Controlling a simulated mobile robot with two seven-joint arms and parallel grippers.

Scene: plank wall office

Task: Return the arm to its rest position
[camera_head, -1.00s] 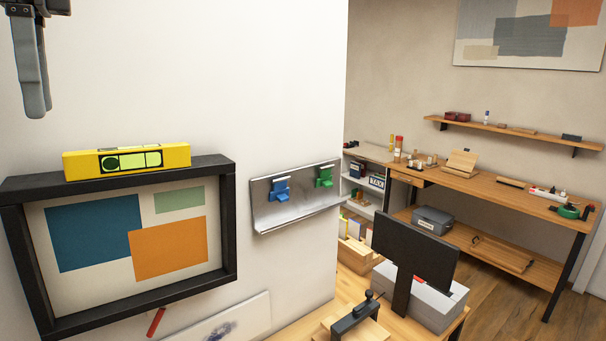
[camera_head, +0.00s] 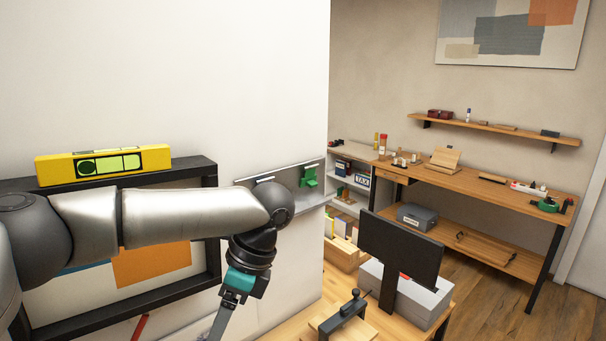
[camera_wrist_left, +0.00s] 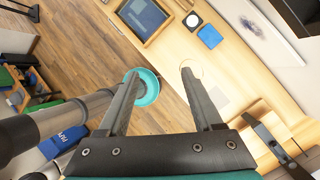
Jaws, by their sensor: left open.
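My left arm comes in from the left in the head view and crosses in front of the framed picture (camera_head: 215,235). Its left gripper (camera_head: 222,325) hangs down at the bottom, partly cut off by the picture edge. In the left wrist view the two fingers of the left gripper (camera_wrist_left: 160,80) stand apart with nothing between them. They point down over the wooden desk and floor. My right gripper does not show.
A yellow spirit level (camera_head: 105,163) sits on the black frame. A metal wall ledge (camera_head: 310,190) holds a green clip (camera_head: 309,177). A monitor (camera_head: 402,248) stands on the desk. The wrist view shows a teal bin (camera_wrist_left: 148,88) and a blue item (camera_wrist_left: 209,36).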

